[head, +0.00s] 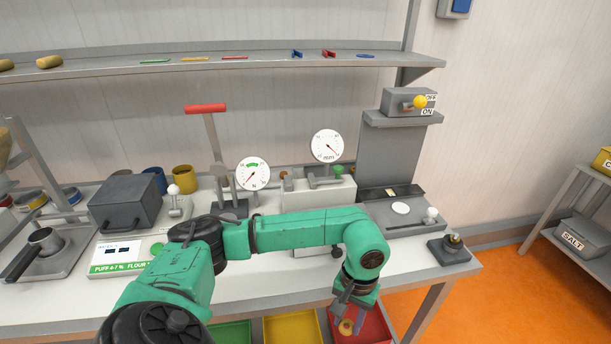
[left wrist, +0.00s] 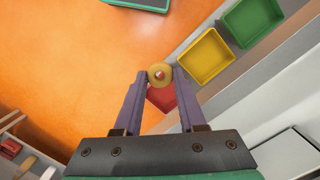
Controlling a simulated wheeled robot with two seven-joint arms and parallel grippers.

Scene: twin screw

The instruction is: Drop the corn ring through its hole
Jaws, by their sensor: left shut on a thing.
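My left gripper (head: 345,316) reaches down at the front edge of the bench, above the red bin (head: 375,325). It is shut on a tan corn ring (head: 346,327), which also shows between the fingertips in the left wrist view (left wrist: 152,76). A small reddish spot shows in the ring's centre. The red bin (left wrist: 162,98) shows behind the ring there, partly hidden by the fingers. I cannot tell which hole is the ring's own. My right gripper is not in view.
Yellow (head: 292,328) and green (head: 231,334) bins stand left of the red one, under the bench front. Dial gauges (head: 327,146) and a lever press (head: 208,140) stand on the bench. A grey switch box (head: 408,103) stands behind. Orange floor (head: 535,300) is clear at right.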

